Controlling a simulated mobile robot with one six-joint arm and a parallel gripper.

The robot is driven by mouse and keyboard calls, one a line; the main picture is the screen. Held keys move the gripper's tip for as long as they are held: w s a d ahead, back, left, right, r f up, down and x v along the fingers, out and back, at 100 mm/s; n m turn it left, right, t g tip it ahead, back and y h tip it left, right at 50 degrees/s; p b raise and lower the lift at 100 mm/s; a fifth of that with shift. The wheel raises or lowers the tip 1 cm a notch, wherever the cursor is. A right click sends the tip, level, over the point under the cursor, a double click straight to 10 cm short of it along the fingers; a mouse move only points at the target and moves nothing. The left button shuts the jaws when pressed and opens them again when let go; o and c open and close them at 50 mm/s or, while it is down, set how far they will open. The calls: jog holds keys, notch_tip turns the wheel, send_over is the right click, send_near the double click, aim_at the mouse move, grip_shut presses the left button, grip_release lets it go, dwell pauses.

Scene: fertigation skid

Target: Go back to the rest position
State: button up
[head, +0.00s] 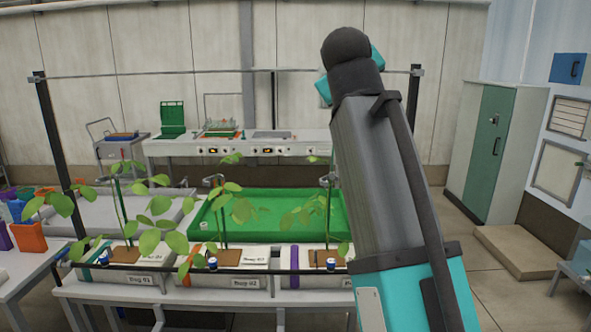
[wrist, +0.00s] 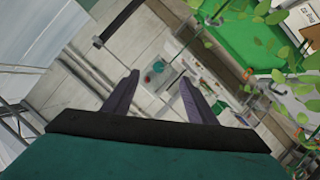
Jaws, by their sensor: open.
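My gripper (wrist: 159,76) shows in the wrist view with its two dark fingers apart and nothing between them. The floor and a bench with small items lie some way beyond the fingertips. In the head view my arm is raised on the right side and leans up and to the left. The gripper itself cannot be made out there, hidden behind the arm or out of frame.
Plants stand in labelled troughs (head: 255,283) on the front bench, with a green tray (head: 270,214) behind. A metal post (head: 413,105) stands near my arm. A grey-green cabinet (head: 490,145) stands right.

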jog(key=w+d+f+g, duration=0.15)
jog(key=w+f, duration=0.25)
jog(key=f, duration=0.7)
jog(key=w+f+g, duration=0.2)
jog(key=w+f, duration=0.1)
jog(key=f, duration=0.8)
jog(key=w+d+f+g, duration=0.15)
jog(key=w+f, duration=0.25)
jog(key=f, duration=0.7)
jog(key=s+d+f+g, duration=0.1)
jog(key=s+f+g, duration=0.15)
jog(key=f, duration=1.25)
jog(key=s+d+f+g, duration=0.2)
jog(key=s+f, duration=0.1)
jog(key=f, duration=1.2)
jog(key=s+d+f+g, duration=0.1)
jog(key=s+f+g, duration=0.2)
jog(key=s+f, duration=0.95)
jog(key=s+d+f+g, duration=0.1)
jog(key=s+f+g, duration=0.2)
jog(key=s+f, duration=0.95)
jog(key=s+a+f+m+g+y, duration=0.1)
jog(key=s+a+f+m+g, duration=0.1)
jog(key=s+f, duration=0.5)
jog(key=s+a+f+m+g+y, duration=0.2)
jog(key=s+f, duration=0.5)
jog(key=s, duration=0.9)
jog(key=shift+f+m, duration=0.2)
jog(key=shift+m, duration=0.1)
